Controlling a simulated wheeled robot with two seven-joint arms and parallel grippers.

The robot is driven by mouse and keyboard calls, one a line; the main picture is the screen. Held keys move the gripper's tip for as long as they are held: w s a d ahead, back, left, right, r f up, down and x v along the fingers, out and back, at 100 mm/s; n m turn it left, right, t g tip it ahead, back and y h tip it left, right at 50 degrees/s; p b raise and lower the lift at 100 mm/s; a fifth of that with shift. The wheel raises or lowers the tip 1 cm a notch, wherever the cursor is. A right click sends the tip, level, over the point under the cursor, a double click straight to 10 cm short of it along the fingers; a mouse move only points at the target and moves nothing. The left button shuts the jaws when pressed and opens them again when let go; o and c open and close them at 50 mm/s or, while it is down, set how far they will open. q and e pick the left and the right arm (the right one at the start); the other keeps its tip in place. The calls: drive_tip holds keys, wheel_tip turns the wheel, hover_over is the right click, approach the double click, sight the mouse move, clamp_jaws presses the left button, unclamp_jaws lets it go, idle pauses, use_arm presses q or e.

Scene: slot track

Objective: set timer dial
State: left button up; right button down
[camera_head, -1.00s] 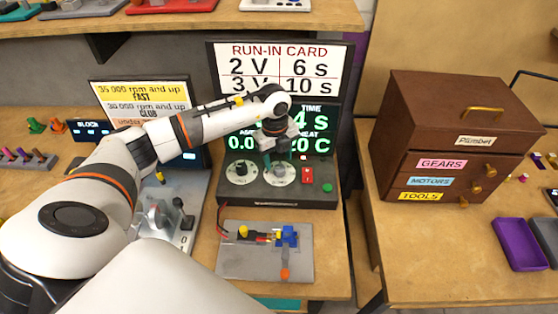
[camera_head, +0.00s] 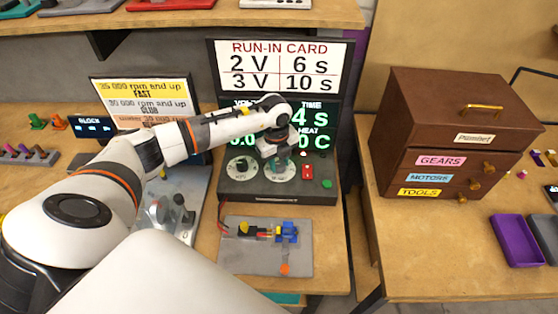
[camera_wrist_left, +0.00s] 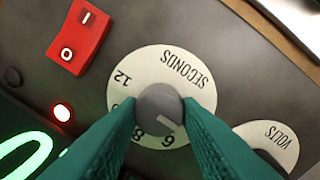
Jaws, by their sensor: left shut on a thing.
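The timer dial is a grey knob (camera_wrist_left: 160,106) on a round white plate marked SECONDS (camera_wrist_left: 188,73), in the left wrist view. A pale pointer mark on the knob points near the 6. The green fingers of my left gripper (camera_wrist_left: 160,115) are shut on the knob, one on each side, and cover part of the scale. In the head view my left gripper (camera_head: 279,165) reaches down over the right-hand dial plate (camera_head: 278,174). The display (camera_head: 312,117) shows 4 s under TIME; its left part is hidden by my arm. My right gripper is not in view.
The VOLTS dial (camera_head: 241,166) is left of the timer dial. A red rocker switch (camera_head: 307,172) and a green button (camera_head: 327,184) are to its right. A run-in card (camera_head: 281,67) stands behind. A small motor board (camera_head: 262,262) lies in front.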

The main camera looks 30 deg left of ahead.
use_arm(q)
drive_tip(key=m+b, duration=0.3)
drive_tip(key=m, duration=0.1)
drive_tip(key=shift+w+f, duration=0.1)
drive_tip(key=shift+m+h+b, duration=0.3)
drive_tip(key=shift+m+b, duration=1.15)
drive_tip(key=shift+m, duration=0.85)
drive_tip(key=shift+r, duration=0.2)
drive_tip(key=o, duration=1)
drive_tip(key=shift+c, duration=0.2)
